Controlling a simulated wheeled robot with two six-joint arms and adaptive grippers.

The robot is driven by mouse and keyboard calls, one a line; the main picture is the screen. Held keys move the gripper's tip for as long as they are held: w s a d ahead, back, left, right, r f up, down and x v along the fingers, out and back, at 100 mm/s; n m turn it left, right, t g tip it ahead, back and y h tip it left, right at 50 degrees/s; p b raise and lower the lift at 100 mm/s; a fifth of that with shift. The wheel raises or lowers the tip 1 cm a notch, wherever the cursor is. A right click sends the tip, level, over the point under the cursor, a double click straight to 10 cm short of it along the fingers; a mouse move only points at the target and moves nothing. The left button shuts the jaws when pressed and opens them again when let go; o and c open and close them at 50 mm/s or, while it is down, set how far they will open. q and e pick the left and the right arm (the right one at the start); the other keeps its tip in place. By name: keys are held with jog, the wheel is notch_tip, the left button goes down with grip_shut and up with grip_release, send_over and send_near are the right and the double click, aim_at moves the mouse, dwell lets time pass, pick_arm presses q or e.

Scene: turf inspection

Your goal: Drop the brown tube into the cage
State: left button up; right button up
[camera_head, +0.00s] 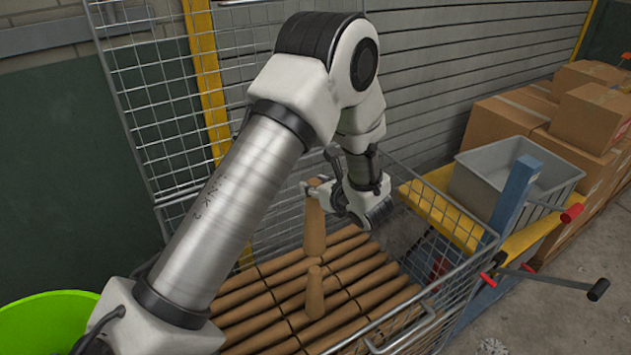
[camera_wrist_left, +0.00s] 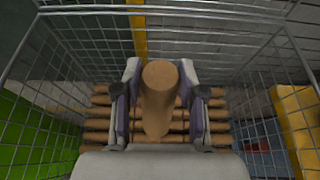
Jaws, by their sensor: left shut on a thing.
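My left gripper (camera_head: 327,192) is shut on a brown tube (camera_head: 314,228), which hangs nearly upright within the wire cage (camera_head: 470,285). In the left wrist view, the tube (camera_wrist_left: 160,90) sits between the two fingers, its round end towards the camera. Several other brown tubes (camera_head: 365,270) lie side by side in a layer in the cage below. One more brown tube (camera_head: 314,292) stands upright on that layer, beneath the held one; whether the two touch I cannot tell. My right gripper is not in view.
The cage's tall mesh panel (camera_head: 150,100) rises at the back left, and its wire rim runs along the right. A grey bin (camera_head: 500,180) on a yellow frame and cardboard boxes (camera_head: 590,115) stand to the right. A green tub (camera_head: 45,325) is at lower left.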

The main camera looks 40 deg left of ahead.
pick_arm(q)
jog(key=o, duration=1.2)
jog(key=shift+c, duration=0.2)
jog(key=v, duration=1.2)
jog(key=shift+d+f, duration=0.1)
